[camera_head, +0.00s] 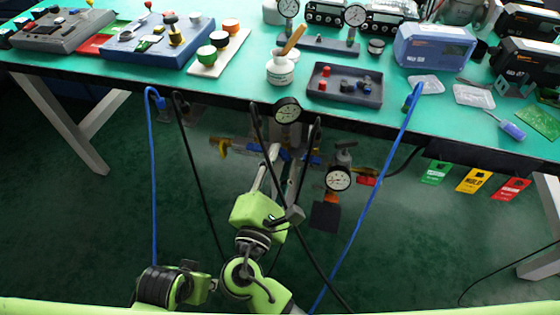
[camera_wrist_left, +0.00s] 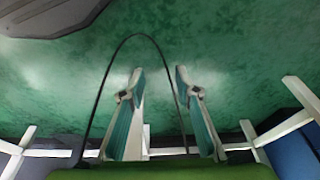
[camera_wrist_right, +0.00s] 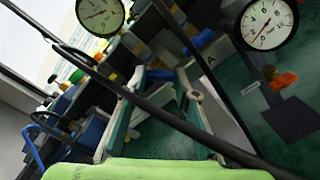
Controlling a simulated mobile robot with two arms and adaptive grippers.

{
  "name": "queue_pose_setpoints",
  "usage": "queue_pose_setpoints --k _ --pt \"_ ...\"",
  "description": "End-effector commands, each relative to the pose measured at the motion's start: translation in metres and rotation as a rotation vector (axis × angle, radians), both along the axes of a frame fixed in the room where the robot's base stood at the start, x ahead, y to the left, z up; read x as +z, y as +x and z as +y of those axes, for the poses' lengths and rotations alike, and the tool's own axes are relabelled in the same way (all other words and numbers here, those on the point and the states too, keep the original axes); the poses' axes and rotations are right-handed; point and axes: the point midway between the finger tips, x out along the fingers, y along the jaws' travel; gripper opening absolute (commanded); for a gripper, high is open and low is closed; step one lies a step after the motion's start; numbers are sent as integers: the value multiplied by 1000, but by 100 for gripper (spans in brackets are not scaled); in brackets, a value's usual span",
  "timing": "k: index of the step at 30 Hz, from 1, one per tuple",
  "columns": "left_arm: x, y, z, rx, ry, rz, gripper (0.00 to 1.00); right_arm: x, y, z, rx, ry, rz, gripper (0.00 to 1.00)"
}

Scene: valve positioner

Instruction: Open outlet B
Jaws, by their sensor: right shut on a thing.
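Below the bench's front edge a manifold (camera_head: 300,158) carries blue, yellow and red valve parts. My right gripper (camera_head: 274,152) reaches up to it from below, just under a round gauge (camera_head: 287,111). In the right wrist view the right gripper's fingers (camera_wrist_right: 160,80) close about a small blue part (camera_wrist_right: 159,74), apparently a valve lever. A grey plate marked "A" (camera_wrist_right: 210,60) is beside it; I cannot read a "B". My left gripper (camera_wrist_left: 155,80) is open and empty, low above the green floor; its fingers are not clear in the head view.
A second gauge (camera_head: 338,178) hangs at the manifold's right. Blue hoses (camera_head: 153,180) and black hoses hang down around my arms; one crosses the right wrist view. The bench (camera_head: 250,85) above is crowded with instruments. Green, yellow and red tags (camera_head: 473,181) hang at right.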

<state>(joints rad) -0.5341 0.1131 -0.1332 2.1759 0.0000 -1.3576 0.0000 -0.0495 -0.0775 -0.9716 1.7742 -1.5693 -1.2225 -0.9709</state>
Motion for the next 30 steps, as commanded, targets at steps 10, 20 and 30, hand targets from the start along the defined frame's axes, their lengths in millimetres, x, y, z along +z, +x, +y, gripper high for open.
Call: queue_pose_setpoints --k 10,20,30 --pt "45 -7 2 3 -1 -27 30 -3 0 0 -2 304 -79 6" --pt "63 -15 4 5 0 -36 30 -3 0 -1 -2 500 -133 6" --pt "59 -15 4 5 -1 -37 30 -2 0 -1 -3 576 -152 6"
